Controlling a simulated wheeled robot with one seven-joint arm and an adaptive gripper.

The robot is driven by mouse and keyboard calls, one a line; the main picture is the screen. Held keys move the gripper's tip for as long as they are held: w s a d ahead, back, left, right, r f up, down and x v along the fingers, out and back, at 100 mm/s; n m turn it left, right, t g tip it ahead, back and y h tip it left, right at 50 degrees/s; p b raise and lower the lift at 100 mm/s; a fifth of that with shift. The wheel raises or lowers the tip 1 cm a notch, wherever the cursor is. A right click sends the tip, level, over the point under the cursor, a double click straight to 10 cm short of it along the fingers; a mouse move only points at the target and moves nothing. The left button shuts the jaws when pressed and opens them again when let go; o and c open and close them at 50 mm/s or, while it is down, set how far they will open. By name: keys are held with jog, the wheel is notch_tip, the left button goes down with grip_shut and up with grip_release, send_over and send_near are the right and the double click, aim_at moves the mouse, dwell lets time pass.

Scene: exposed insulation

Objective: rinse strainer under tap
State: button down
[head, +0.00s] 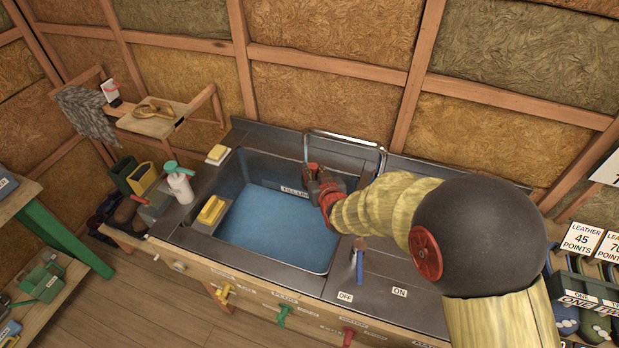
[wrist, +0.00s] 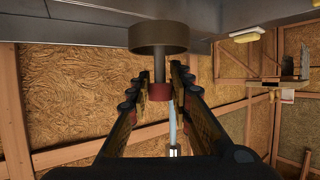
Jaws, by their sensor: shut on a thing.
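My gripper (head: 318,178) is over the right part of the sink basin, close to the tap. In the wrist view my gripper (wrist: 160,88) is shut on the red collar of a stemmed thing with a round brown-grey cup, which looks like the strainer (wrist: 159,38). In the head view I cannot make the strainer out behind my gripper. The tap (head: 345,136) is a bent metal pipe arching behind my gripper. A pale bluish streak shows between the fingers in the wrist view; I cannot tell whether it is water. The blue-handled lever (head: 360,262) stands nearer the OFF label than ON.
The sink (head: 262,262) has a blue bottom or water and a FILL LINE label. Coloured valves (head: 284,314) line the front. The steel counter right of the lever is clear.

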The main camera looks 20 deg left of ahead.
jog(key=shift+a, duration=0.1)
dwell(0.3)
jog(key=shift+s+a+b, duration=0.1)
jog(key=shift+a+b, duration=0.2)
jog(key=shift+a, duration=0.1)
jog(key=shift+d, duration=0.15)
jog(key=shift+d+b, duration=0.3)
jog(key=shift+d, duration=0.15)
jog(key=shift+a, duration=0.2)
jog(key=shift+a+b, duration=0.3)
jog(key=shift+a, duration=0.1)
jog(key=shift+d, duration=0.1)
dwell(0.3)
jog(key=shift+d+b, duration=0.3)
jog(key=shift+d, duration=0.2)
